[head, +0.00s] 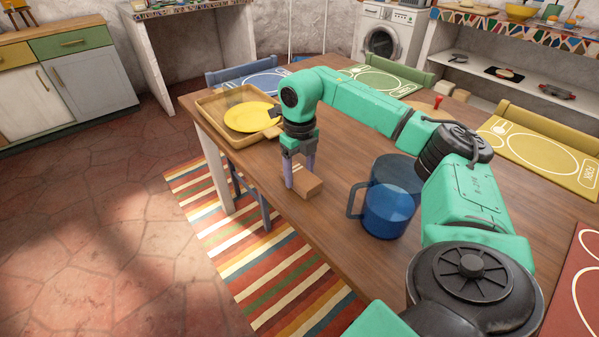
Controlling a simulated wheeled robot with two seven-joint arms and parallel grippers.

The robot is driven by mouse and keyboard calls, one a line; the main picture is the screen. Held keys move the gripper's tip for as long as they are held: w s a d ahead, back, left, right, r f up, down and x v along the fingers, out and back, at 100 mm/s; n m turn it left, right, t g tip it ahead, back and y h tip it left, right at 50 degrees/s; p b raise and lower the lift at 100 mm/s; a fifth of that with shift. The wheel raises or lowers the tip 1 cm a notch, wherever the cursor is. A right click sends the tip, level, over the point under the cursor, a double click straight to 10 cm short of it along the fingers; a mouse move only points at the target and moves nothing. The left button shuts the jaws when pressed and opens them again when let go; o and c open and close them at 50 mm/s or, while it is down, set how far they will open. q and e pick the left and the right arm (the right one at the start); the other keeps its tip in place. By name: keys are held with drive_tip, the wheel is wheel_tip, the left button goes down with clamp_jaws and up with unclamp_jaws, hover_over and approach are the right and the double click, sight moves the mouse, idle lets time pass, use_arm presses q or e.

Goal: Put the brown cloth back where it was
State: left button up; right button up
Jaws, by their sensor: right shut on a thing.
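My right gripper (299,172) points down over the near left part of the wooden table (345,135). Its fingers are shut on a small brown block-shaped thing (309,187), which I take to be the brown cloth, folded. The thing is at or just above the tabletop near the table's left edge; I cannot tell whether it touches the wood. Part of it is hidden by the fingers. My left gripper is not in view.
A transparent blue pitcher (385,212) stands right of the gripper, close to my right arm. A wooden tray (214,124) with a yellow plate (250,117) is behind left.

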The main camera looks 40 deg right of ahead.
sight(299, 174)
drive_tip(key=shift+f, duration=0.1)
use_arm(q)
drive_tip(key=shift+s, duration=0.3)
use_arm(e)
drive_tip(key=o, duration=1.3)
use_arm(q)
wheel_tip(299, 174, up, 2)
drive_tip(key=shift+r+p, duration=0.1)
drive_tip(key=shift+p, duration=0.95)
use_arm(e)
wheel_tip(299, 174, up, 12)
drive_tip(key=shift+r, duration=0.2)
